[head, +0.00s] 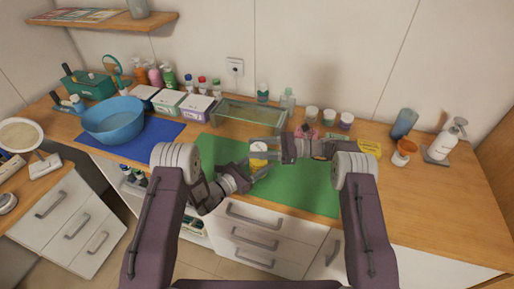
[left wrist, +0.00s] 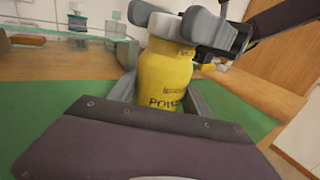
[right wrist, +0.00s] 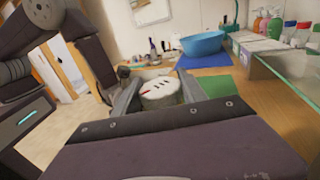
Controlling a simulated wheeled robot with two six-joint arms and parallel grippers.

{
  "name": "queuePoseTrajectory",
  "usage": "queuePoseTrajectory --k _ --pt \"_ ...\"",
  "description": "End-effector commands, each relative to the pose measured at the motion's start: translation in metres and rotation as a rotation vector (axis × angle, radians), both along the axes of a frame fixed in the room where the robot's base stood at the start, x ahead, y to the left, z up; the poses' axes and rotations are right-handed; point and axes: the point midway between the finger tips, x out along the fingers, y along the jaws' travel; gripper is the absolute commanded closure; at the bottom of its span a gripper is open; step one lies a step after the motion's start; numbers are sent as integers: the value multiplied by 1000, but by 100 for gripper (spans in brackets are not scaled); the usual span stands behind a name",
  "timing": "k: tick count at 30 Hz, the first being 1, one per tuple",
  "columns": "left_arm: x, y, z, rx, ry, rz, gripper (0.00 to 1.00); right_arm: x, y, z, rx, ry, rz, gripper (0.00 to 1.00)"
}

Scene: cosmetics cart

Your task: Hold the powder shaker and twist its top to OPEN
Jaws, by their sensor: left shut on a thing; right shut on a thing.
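The powder shaker (head: 258,161) has a yellow body and a white top, and stands upright over the green mat (head: 300,187). My left gripper (head: 253,172) is shut on its yellow body; the body, with dark lettering, fills the middle of the left wrist view (left wrist: 165,75). My right gripper (head: 264,147) is shut on the white top from the right. In the right wrist view the top (right wrist: 160,91) sits between the fingers and shows dark marks and a small red mark. I cannot tell whether the shaker touches the mat.
A clear tray (head: 235,118) lies behind the shaker. A blue bowl (head: 113,120) on a blue mat and several boxes stand to the left. Small jars (head: 311,114), a yellow card (head: 370,148) and a white pump bottle (head: 447,139) are to the right. The right front of the counter is clear.

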Motion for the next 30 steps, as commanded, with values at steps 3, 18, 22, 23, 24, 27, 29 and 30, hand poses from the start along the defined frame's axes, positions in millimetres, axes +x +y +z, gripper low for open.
queuePoseTrajectory --k 3,18,22,23,24,27,29,30 --pt "-1 -1 -2 4 4 -2 87 1 0 1 0 -5 4 91" --pt "-1 0 -2 4 4 -1 87 0 0 1 -1 -4 5 29" --pt "-1 0 -2 4 5 -1 87 0 0 0 -1 -3 5 29" --pt "-1 0 -2 4 5 0 87 0 0 0 -1 -3 5 29" --pt "-1 0 -2 3 4 0 87 0 -1 0 -1 -3 5 29" --pt "0 0 -2 4 3 0 87 1 -12 0 0 -3 4 29" --pt "0 0 -2 4 3 0 87 1 -25 0 -1 -3 2 29" --pt "0 0 -2 4 3 0 87 1 -35 0 -1 -3 1 29"
